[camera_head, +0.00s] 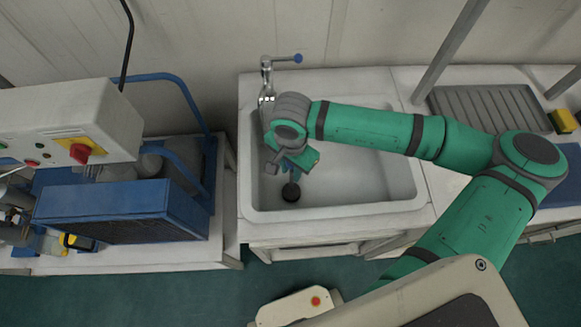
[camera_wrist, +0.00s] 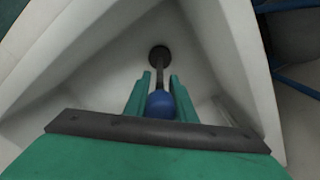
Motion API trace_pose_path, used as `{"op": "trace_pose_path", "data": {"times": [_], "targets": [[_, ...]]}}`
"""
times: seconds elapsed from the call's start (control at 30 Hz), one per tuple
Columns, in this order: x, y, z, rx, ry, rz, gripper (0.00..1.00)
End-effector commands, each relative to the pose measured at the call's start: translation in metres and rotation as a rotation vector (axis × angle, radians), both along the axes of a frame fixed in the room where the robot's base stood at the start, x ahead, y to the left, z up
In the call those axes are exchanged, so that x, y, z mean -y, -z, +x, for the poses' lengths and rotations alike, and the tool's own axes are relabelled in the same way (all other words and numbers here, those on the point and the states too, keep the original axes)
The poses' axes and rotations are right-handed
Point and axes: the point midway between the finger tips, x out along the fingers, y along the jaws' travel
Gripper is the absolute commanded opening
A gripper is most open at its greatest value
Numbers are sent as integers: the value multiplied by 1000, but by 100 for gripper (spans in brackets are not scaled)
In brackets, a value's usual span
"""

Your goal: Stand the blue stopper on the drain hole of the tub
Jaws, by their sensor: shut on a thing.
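My gripper (camera_wrist: 160,80) is shut on the blue stopper, with its round blue knob (camera_wrist: 161,104) between the two green fingers in the wrist view. A dark stem runs from the knob toward a dark round disc (camera_wrist: 159,55). In the head view my gripper (camera_head: 291,172) points down inside the left part of the white tub (camera_head: 375,185). The dark disc (camera_head: 291,193) shows just below the fingers, low in the tub. No separate drain hole shows, and I cannot tell whether the disc touches the tub floor.
A tap (camera_head: 267,80) with a blue lever stands at the tub's back left. A ribbed drainboard (camera_head: 485,108) and a yellow sponge-like block (camera_head: 563,121) lie to the right. A blue box (camera_head: 125,212) and a grey control panel (camera_head: 60,125) stand left. The tub's right part is clear.

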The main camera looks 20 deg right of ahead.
Motion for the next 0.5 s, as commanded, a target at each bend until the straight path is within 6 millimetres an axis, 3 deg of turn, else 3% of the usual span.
{"op": "trace_pose_path", "data": {"times": [0.5], "targets": [[1, 5, 0, 2, 3, 0, 0]]}}
